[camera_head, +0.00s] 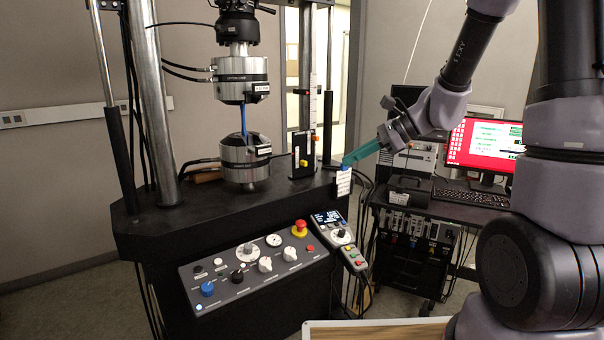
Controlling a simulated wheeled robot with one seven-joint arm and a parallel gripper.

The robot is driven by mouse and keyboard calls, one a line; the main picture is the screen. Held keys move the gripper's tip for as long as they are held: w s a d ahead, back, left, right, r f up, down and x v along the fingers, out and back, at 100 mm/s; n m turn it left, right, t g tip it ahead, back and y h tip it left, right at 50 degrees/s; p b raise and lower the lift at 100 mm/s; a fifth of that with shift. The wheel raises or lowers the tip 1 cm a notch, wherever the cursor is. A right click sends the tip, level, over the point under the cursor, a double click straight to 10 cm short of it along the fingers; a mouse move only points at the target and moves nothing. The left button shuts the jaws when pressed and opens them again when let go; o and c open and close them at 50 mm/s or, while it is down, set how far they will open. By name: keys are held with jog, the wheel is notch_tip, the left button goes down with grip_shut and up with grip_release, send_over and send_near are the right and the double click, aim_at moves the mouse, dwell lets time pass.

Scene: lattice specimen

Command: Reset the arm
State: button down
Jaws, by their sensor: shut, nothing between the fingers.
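My gripper (347,163) is at the end of my arm, which reaches in from the right side of the view. Its teal fingers are shut, with nothing seen between them, and point down and to the left. A small blue patch shows at the fingertips. The tips appear near the right front corner of the black testing machine's table (150,228), just above a white label (343,184). I cannot tell the exact gap between them.
The testing machine has an upper grip (240,80) and a lower grip (245,160), with a thin blue piece (243,116) between them. A control panel (255,262) and handheld controller (342,240) are at its front. A cart with a monitor (484,145) and keyboard (470,197) stands right.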

jog(key=s+d+r+n+t+h, duration=0.2)
jog(key=s+d+r+n+h, duration=0.2)
jog(key=s+d+r+n, duration=0.2)
jog(key=s+d+r+n+t+h, duration=0.2)
jog(key=s+d+r+n+h, duration=0.2)
jog(key=s, duration=0.6)
notch_tip(320, 180, up, 4)
jog(key=d+n, duration=0.2)
jog(key=n, duration=0.1)
jog(key=shift+s+f+n+t+h, duration=0.15)
jog(key=shift+s+n+t+h, duration=0.15)
jog(key=shift+d, duration=0.1)
dwell(4.1)
